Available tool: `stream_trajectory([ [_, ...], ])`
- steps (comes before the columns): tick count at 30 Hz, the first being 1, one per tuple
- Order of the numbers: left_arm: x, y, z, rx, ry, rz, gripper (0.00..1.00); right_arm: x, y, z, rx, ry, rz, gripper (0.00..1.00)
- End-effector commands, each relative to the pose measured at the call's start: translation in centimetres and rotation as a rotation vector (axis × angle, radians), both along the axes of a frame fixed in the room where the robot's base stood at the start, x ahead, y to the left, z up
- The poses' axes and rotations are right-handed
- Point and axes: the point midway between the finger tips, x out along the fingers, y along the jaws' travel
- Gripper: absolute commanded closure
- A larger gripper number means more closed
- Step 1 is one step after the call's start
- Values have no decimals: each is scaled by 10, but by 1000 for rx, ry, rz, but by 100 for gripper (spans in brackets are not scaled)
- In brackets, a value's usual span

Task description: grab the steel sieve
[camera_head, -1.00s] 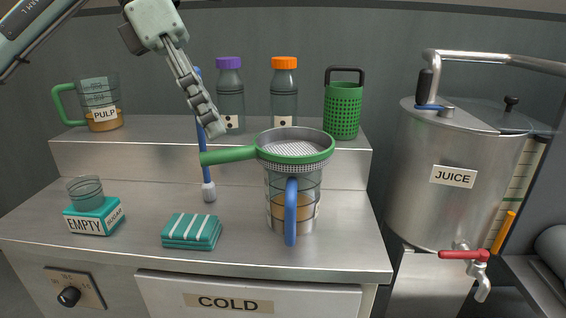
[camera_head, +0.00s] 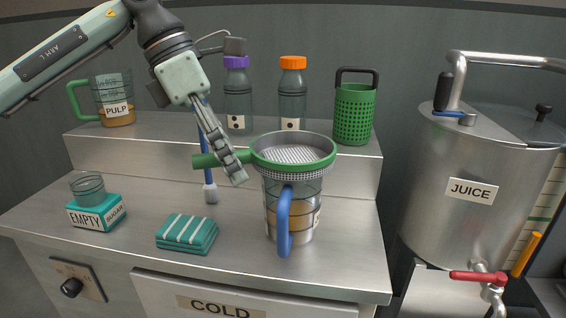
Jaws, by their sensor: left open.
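The steel sieve (camera_head: 293,154) has a green rim and a green handle (camera_head: 205,160) that points left. It rests on top of a clear measuring jug (camera_head: 309,212) with a blue handle and orange liquid. My left gripper (camera_head: 238,178) points down and right. It lies in front of the sieve's handle in the picture and hides part of it. The gripper is open, seen nearly edge-on, and I cannot tell whether it touches the handle. My right gripper is not in view.
A blue brush (camera_head: 210,190) stands behind the gripper. Two capped bottles (camera_head: 291,98), a green perforated basket (camera_head: 353,115) and a pulp jug (camera_head: 115,100) stand on the raised shelf. A juice tank (camera_head: 465,200) stands right.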

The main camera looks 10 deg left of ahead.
Motion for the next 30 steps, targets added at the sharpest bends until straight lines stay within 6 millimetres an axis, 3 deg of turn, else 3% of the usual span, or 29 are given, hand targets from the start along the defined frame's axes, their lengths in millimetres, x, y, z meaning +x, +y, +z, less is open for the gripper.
stream_trajectory([
  [1, 0, 0, 0, 0, 0, 0, 60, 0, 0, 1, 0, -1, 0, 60],
  [11, 0, 0, 0, 0, 0, 0, 100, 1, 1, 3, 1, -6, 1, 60],
  [23, 0, 0, 2, 0, -2, 0, 100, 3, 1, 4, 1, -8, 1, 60],
  [26, 0, 0, 8, 0, -2, 0, 100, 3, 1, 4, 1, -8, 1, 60],
  [30, 0, -1, 33, -2, -3, -1, 100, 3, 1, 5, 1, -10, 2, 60],
])
